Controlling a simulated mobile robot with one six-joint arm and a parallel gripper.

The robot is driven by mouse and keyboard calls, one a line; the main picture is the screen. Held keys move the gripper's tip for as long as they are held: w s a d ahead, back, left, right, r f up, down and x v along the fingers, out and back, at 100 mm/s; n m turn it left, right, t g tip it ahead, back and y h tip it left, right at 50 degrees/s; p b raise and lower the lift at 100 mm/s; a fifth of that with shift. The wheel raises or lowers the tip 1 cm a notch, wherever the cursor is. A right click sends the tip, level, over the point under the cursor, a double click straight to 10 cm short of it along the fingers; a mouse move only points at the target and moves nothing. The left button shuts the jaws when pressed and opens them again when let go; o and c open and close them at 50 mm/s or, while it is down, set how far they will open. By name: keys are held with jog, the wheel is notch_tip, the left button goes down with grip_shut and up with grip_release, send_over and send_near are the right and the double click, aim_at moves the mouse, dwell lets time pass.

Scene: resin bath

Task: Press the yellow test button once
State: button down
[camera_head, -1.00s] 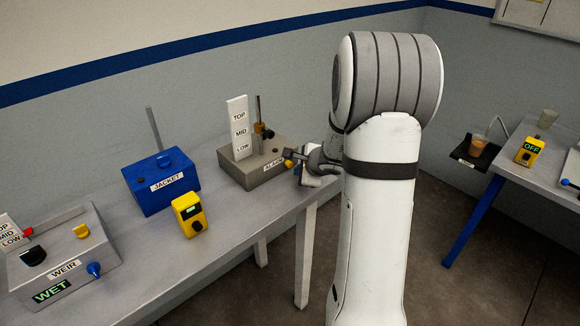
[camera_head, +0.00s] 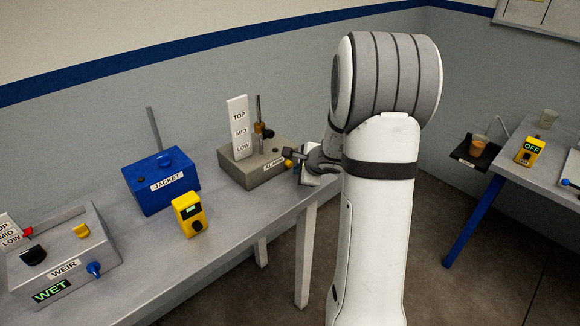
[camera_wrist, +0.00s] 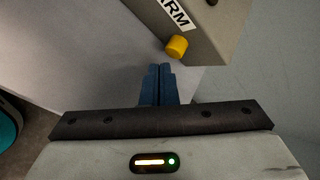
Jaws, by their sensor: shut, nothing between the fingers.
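The yellow test button (camera_wrist: 176,47) sticks out from the front face of the grey ALARM box, below the label in the wrist view. In the head view the button (camera_head: 288,164) shows at the right of the box's front, close to my gripper. My gripper (camera_wrist: 160,67) has its two blue fingers together with nothing between them. In the wrist view the fingertips lie just below and slightly left of the button. I cannot tell whether they touch it. In the head view my gripper (camera_head: 292,154) is small and partly hidden by my arm.
The ALARM box (camera_head: 262,172) stands at the bench's right end, with a TOP/MID/LOW board (camera_head: 239,128). A blue JACKET box (camera_head: 160,185), yellow handheld unit (camera_head: 189,213) and grey WEIR box (camera_head: 65,250) stand farther left. Another table (camera_head: 530,165) is at the right.

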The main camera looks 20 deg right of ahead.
jog(key=shift+w+a, duration=0.1)
jog(key=shift+w, duration=0.2)
jog(key=shift+w+a, duration=0.15)
jog(key=shift+w, duration=0.3)
dwell(0.7)
jog(key=shift+s, duration=0.1)
jog(key=shift+s+d+b, duration=0.3)
jog(key=shift+s+b, duration=0.25)
jog(key=shift+s, duration=0.25)
jog(key=shift+s+d+b, duration=0.25)
jog(key=shift+s+d, duration=0.05)
jog(key=shift+s, duration=0.5)
jog(key=shift+s+d+b, duration=0.25)
jog(key=shift+s, duration=0.5)
jog(key=shift+s+d+b, duration=0.25)
jog(key=shift+s+d, duration=0.05)
jog(key=shift+s, duration=0.5)
